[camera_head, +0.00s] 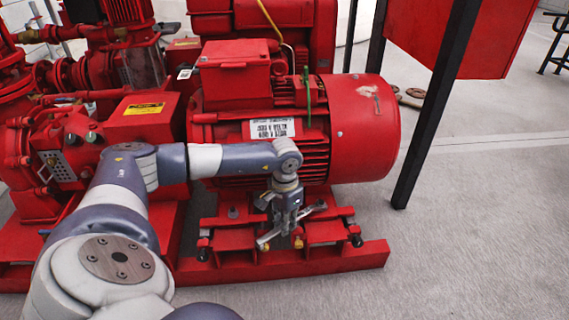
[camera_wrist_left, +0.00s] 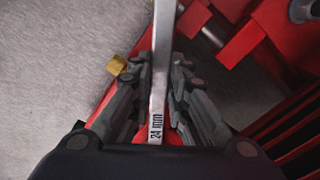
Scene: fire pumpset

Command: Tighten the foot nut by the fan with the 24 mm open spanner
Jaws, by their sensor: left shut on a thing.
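My left gripper (camera_head: 284,222) points down in front of the red motor (camera_head: 290,125), low at its foot. It is shut on the silver spanner (camera_wrist_left: 161,75), whose handle reads "24 mm" between the fingers in the left wrist view. The spanner (camera_head: 267,238) also shows beside the fingertips in the head view. Its far end leaves the top of the wrist view, so its jaw is hidden there. A small foot nut (camera_head: 320,205) shows right of the gripper, towards the fan cover (camera_head: 365,125). I cannot tell whether the spanner touches it.
The red base frame (camera_head: 345,257) runs under the motor, with dark adjusting bolts and a brass bolt (camera_head: 298,242). A black post (camera_head: 435,110) stands to the right. Pumps and pipes crowd the left. Grey floor (camera_head: 480,220) is open at front right.

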